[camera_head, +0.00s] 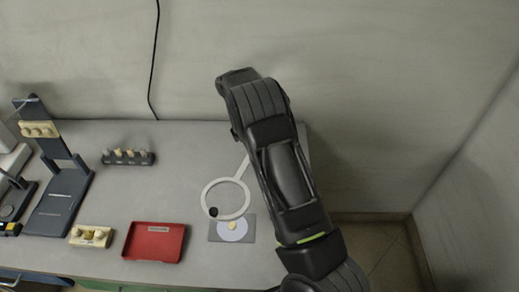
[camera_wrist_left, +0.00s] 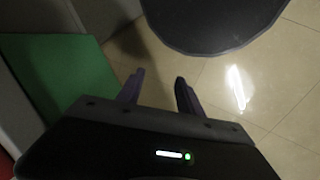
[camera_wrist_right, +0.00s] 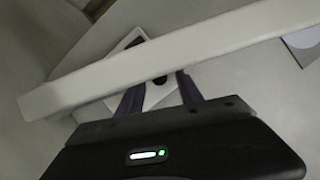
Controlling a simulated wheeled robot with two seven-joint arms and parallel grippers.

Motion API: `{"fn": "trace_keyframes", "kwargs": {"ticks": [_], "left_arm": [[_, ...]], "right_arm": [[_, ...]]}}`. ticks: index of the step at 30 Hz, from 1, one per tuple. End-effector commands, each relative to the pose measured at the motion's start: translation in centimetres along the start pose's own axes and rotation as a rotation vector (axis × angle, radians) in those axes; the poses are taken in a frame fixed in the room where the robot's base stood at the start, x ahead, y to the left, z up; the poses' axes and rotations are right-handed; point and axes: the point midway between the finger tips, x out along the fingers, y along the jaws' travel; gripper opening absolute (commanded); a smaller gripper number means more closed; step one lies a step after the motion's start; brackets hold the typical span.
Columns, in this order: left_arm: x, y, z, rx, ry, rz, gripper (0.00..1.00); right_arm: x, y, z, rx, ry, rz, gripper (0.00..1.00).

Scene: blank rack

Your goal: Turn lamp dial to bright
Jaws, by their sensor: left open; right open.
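A white ring lamp (camera_head: 207,190) shows over the table in the head view, with a pale arm running up behind my right arm. A black spot sits on the ring's lower left. In the right wrist view a long pale bar (camera_wrist_right: 100,75) crosses in front of my right gripper (camera_wrist_right: 160,79). Beyond the bar is a white block (camera_wrist_right: 125,45) with a dark round knob, likely the dial, partly hidden by the bar and just ahead of the open, empty fingers. I cannot tell if they touch. My left gripper (camera_wrist_left: 160,80) is open and empty above the floor.
A red tray (camera_head: 153,242), a cream block (camera_head: 91,236), a dark rack (camera_head: 128,158) and a black stand (camera_head: 60,200) are to the left. Walls stand behind and at right.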

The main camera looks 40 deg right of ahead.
Motion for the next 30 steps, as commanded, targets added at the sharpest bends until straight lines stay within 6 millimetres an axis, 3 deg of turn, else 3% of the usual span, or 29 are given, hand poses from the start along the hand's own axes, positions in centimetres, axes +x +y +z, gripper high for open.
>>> {"fn": "trace_keyframes", "kwargs": {"ticks": [4,19,30], "left_arm": [[0.03,-0.02,0.00,0.000,0.000,0.000,0.43],[0.03,-0.01,0.00,0.000,0.000,0.000,0.43],[0.17,-0.06,-0.01,0.000,0.000,0.000,0.43]], "right_arm": [[0.02,0.01,0.00,0.000,0.000,0.000,0.42],[-0.01,0.02,-0.01,0.000,0.000,0.000,0.01],[0.04,-0.02,0.00,-0.025,0.000,0.011,0.00]]}}
